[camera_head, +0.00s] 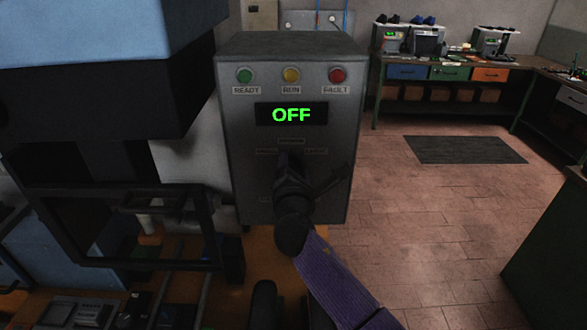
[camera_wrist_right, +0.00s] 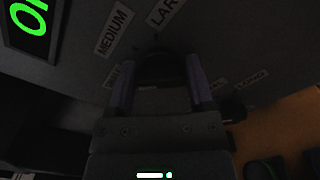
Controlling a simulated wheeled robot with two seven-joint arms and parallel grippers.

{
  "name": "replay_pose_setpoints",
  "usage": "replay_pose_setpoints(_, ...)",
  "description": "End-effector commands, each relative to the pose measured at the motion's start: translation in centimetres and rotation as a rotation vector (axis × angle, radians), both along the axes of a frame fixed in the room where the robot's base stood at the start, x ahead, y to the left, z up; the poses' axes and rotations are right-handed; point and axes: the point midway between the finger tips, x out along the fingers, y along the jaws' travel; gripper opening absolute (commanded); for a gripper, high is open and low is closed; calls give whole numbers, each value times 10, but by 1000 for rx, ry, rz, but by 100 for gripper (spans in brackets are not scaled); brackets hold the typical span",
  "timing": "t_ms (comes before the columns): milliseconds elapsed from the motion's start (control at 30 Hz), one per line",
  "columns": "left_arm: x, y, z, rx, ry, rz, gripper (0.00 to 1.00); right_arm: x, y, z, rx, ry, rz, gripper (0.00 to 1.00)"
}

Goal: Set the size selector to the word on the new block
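The grey control box (camera_head: 240,185) stands ahead. Its green display (camera_head: 291,115) reads OFF. My right gripper (camera_head: 288,165) is at the selector on its front face and hides most of it. In the right wrist view its two fingers (camera_wrist_right: 160,85) stand apart on either side of a dark rounded knob (camera_wrist_right: 160,62). I cannot tell whether they touch it. The MEDIUM label (camera_wrist_right: 113,33) and a partly cut-off label starting LAR (camera_wrist_right: 165,10) lie beyond the fingertips; other labels are partly hidden or too dark to read. I cannot make out a block with a word. My left gripper is not in view.
Green, yellow and red lamps (camera_head: 291,75) are labelled READY, RUN and FAULT. A dark frame (camera_head: 150,262) and a large blue-and-black body (camera_head: 80,90) stand close on the left. A wooden bench (camera_head: 260,245) lies below the box. Open floor (camera_head: 430,210) is at right.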

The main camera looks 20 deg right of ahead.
Motion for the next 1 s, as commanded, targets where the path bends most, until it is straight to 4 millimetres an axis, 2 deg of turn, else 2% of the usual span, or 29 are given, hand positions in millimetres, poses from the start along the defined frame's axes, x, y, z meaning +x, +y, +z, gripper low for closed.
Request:
replay_pose_setpoints(33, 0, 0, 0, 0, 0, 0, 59, 0, 0, 0, 0, 0, 0, 51)
replay_pose_setpoints(233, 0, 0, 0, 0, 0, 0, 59, 0, 0, 0, 0, 0, 0, 9)
replay_pose_setpoints(567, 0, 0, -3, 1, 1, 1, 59, 0, 0, -1, 52, -17, 0, 9)
replay_pose_setpoints(1000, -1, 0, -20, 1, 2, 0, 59, 0, -1, -4, 395, -114, 0, 9)
